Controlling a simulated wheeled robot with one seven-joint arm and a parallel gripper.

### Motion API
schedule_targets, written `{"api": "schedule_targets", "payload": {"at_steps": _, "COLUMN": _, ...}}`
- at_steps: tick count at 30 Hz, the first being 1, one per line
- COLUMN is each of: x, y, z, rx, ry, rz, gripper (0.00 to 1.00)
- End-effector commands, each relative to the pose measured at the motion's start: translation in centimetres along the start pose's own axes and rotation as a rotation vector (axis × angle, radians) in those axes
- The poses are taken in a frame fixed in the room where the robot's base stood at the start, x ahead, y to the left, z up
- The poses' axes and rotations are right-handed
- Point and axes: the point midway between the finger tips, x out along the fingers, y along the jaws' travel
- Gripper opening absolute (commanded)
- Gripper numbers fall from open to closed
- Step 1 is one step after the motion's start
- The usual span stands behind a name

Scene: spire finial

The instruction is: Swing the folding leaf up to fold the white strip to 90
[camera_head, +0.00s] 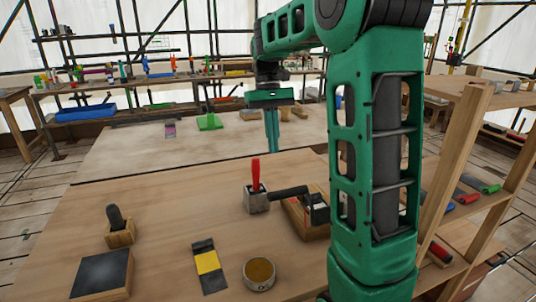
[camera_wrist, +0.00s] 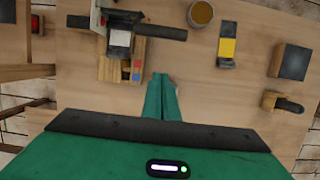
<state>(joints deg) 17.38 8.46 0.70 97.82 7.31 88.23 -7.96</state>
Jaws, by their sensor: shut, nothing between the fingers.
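The folding tool is a wooden block (camera_head: 298,222) with dark metal parts and a black bar (camera_head: 289,192) sticking out to its left. In the wrist view the wooden base (camera_wrist: 122,70) lies at upper left, with the black bar (camera_wrist: 165,33) reaching right. The white strip (camera_wrist: 120,38) is a small pale square on the dark metal part and looks flat from above. I cannot tell the leaf's exact angle. My gripper (camera_head: 272,150) is shut and empty, pointing down above the bench behind the tool. In the wrist view its fingertips (camera_wrist: 161,77) show right of the base, apart from the bar.
A metal block with a red handle (camera_head: 256,202) stands left of the tool. A round tin (camera_head: 259,275), a yellow-and-black piece (camera_head: 208,264), a dark square block (camera_head: 102,272) and a black-knobbed wooden holder (camera_head: 118,228) stand nearer the front. Wooden shelving (camera_head: 466,165) rises at right.

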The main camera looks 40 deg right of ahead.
Motion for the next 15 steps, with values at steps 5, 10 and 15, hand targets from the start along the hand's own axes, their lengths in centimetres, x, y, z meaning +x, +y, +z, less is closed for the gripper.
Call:
{"api": "schedule_targets", "payload": {"at_steps": 5, "x": 3.2, "y": 0.0, "z": 0.1, "rx": -0.002, "ry": -0.004, "rz": -0.001, "gripper": 0.0}}
{"api": "schedule_targets", "payload": {"at_steps": 10, "x": 6.4, "y": 0.1, "z": 0.1, "rx": 0.0, "ry": -0.005, "rz": -0.002, "gripper": 0.0}}
{"api": "schedule_targets", "payload": {"at_steps": 15, "x": 8.8, "y": 0.2, "z": 0.6, "rx": -0.001, "ry": -0.001, "rz": -0.002, "gripper": 0.0}}
